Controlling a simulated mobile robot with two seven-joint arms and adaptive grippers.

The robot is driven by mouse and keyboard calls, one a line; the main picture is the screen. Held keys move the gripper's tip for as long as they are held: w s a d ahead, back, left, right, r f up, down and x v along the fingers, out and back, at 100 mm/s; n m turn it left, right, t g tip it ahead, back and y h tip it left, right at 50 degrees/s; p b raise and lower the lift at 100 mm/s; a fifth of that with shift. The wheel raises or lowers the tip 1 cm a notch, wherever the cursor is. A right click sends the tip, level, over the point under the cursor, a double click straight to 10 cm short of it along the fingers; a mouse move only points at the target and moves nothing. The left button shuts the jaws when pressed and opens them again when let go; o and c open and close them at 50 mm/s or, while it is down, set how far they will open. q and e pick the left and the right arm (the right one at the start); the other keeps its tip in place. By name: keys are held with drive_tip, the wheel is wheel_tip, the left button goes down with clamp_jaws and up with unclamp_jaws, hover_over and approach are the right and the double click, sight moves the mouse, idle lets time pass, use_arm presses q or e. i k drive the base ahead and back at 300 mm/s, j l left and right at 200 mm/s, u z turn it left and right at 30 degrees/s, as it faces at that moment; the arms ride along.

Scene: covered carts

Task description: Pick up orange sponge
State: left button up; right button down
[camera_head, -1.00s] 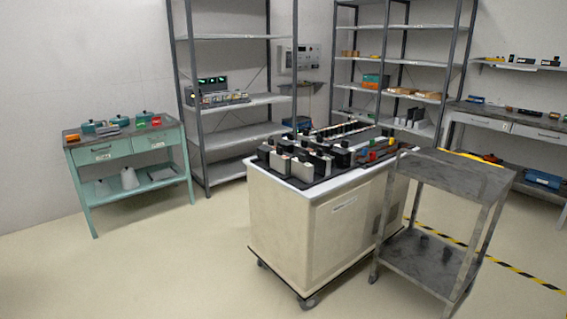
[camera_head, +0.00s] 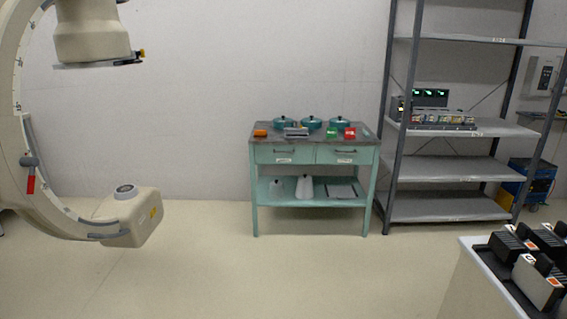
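A small orange block that looks like the orange sponge (camera_head: 261,133) lies at the left end of the top of a teal two-drawer cart (camera_head: 285,154). It is too small to make out in detail. Beside it on the cart top are a grey item (camera_head: 296,131), several teal lidded pots (camera_head: 311,122), a green item (camera_head: 331,132) and a red item (camera_head: 349,133). The cart stands against the back wall, across the floor from me. Neither of my grippers is in view.
A large C-shaped machine (camera_head: 18,130) stands at the left. A grey metal shelf rack (camera_head: 445,170) is right of the cart. A white cabinet (camera_head: 480,285) with dark devices fills the lower right corner. The floor (camera_head: 310,275) before the cart is clear.

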sight(258, 133)
drive_tip(key=i+l+u, duration=0.2)
drive_tip(key=i, duration=1.5)
drive_tip(key=i+j+u, duration=0.15)
drive_tip(key=i, duration=0.7)
drive_tip(key=i+j+u, duration=0.1)
drive_tip(key=i, duration=0.75)
